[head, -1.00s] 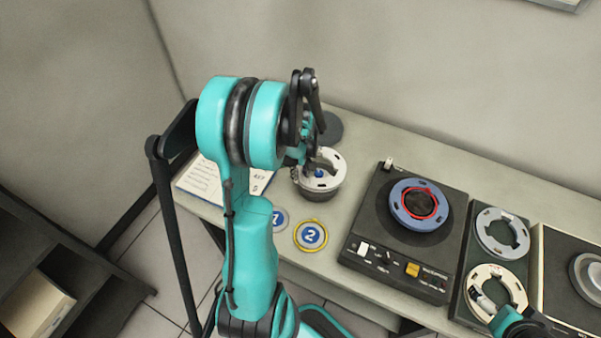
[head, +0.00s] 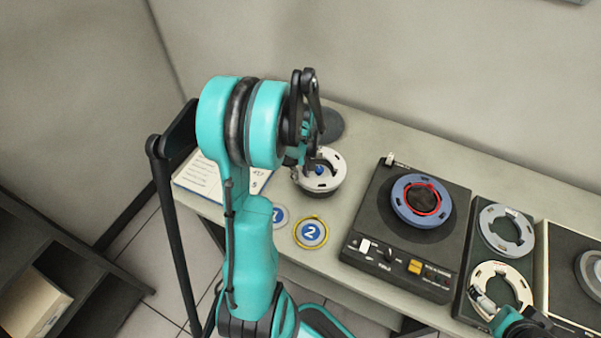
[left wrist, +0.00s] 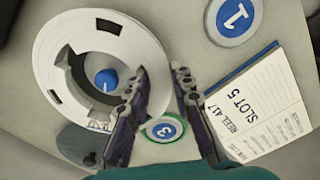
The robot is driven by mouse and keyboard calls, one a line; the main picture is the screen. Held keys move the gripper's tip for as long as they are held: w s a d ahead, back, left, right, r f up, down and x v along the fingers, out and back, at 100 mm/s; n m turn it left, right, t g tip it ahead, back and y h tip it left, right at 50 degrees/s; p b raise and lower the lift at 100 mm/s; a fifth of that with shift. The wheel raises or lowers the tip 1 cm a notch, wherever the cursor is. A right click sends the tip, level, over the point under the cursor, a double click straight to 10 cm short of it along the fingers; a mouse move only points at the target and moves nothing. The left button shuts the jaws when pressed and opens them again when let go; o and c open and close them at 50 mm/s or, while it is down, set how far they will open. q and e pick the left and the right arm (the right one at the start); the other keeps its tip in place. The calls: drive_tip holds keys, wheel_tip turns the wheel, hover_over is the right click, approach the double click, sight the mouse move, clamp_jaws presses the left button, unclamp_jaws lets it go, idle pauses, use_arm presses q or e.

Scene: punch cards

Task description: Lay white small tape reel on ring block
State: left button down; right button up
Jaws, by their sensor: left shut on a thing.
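The white small tape reel (head: 335,181) is a pale ring with slots near the back-left of the table. It also shows in the left wrist view (left wrist: 52,60). My left gripper (head: 316,160) is shut on its rim, with one finger inside the ring and one outside (left wrist: 163,82). A blue knob (left wrist: 106,80) shows through the reel's opening. A dark round base, apparently the ring block, is mostly hidden under the reel; I cannot tell whether they touch. My right gripper (head: 483,303) is over a cream reel (head: 515,283) at lower right; its jaw state is unclear.
A dark player (head: 362,223) with a blue reel (head: 407,207) stands to the right, beside a grey reel (head: 486,225). Round tags (head: 310,232) and a notepad (head: 198,177) lie near the block. A dark disc (head: 330,122) lies behind.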

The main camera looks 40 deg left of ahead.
sight(300, 177)
use_arm(q)
drive_tip(key=shift+f+b, duration=1.5)
drive_tip(key=shift+f, duration=0.1)
idle(0.6)
drive_tip(key=c, duration=1.2)
unclamp_jaws()
drive_tip(key=c, duration=0.4)
drive_tip(key=shift+r, duration=0.1)
drive_tip(key=shift+r+p, duration=3.45)
drive_tip(key=shift+r, duration=1.05)
